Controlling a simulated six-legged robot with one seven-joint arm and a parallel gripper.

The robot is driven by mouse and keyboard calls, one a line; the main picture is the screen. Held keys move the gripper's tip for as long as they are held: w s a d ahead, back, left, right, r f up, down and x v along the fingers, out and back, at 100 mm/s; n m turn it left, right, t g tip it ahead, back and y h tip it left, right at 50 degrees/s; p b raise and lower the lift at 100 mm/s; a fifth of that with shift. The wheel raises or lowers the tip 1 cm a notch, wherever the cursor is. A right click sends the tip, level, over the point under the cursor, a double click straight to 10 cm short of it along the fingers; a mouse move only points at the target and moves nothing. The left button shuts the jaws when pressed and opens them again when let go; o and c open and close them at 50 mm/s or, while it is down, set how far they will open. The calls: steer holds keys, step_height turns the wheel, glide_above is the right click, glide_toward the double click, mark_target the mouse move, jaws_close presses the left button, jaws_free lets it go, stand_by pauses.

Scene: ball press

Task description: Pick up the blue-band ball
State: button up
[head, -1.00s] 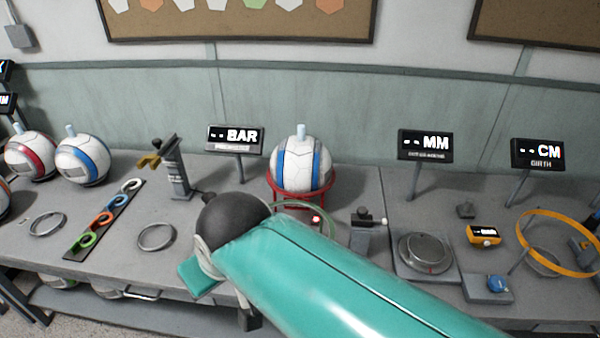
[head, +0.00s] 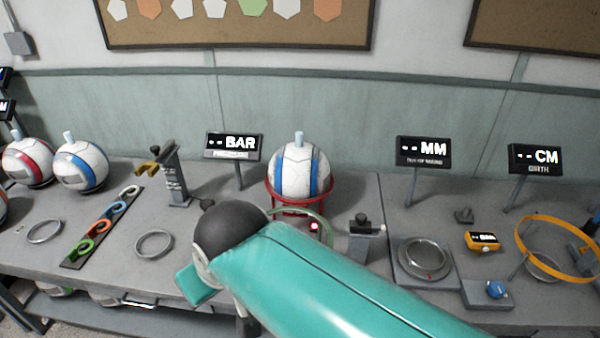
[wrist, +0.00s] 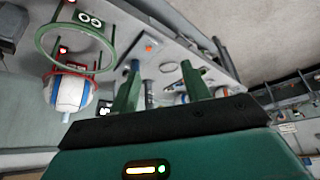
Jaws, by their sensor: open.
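Two balls with blue bands show in the head view. One white ball with blue bands (head: 300,172) sits in a red ring stand at the middle back of the bench. The other blue-band ball (head: 80,167) stands at the left, beside a red-band ball (head: 27,160). Each has a pale blue peg on top. In the wrist view, a blue-band ball (wrist: 68,92) in a red ring shows at the left, apart from my gripper. My gripper (wrist: 160,72) is open, with nothing between its green fingers. In the head view my arm hides its fingers.
A tool post (head: 175,175), a strip of coloured rings (head: 100,228) and a loose grey ring (head: 154,244) lie left of my arm. A round scale (head: 424,257) and a large orange hoop (head: 556,248) stand at the right. Display signs line the back.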

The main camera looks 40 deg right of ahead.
steer(key=w+d+r+m+t+h, duration=0.2)
steer(key=w+d+t+h, duration=0.1)
steer(key=w+d, duration=0.95)
steer(key=w+d+r+m+t+h, duration=0.1)
steer(key=w+d+r+t+h, duration=0.2)
steer(key=w+d, duration=1)
steer(key=n+t+y, duration=0.1)
steer(key=t+y, duration=0.1)
steer(key=t, duration=0.3)
glide_toward(302, 136)
steer(key=w+a+r, duration=0.1)
steer(key=a+r, duration=0.2)
steer(key=r, duration=0.1)
steer(key=s+d+f+t+y, duration=0.1)
steer(key=s+d+f+y, duration=0.1)
steer(key=s+d+f, duration=0.25)
steer(key=shift+n, duration=0.4)
steer(key=w, duration=1.4)
steer(key=shift+w+d+f, duration=0.25)
steer(key=shift+d, duration=0.15)
jaws_close()
steer(key=shift+r, duration=0.1)
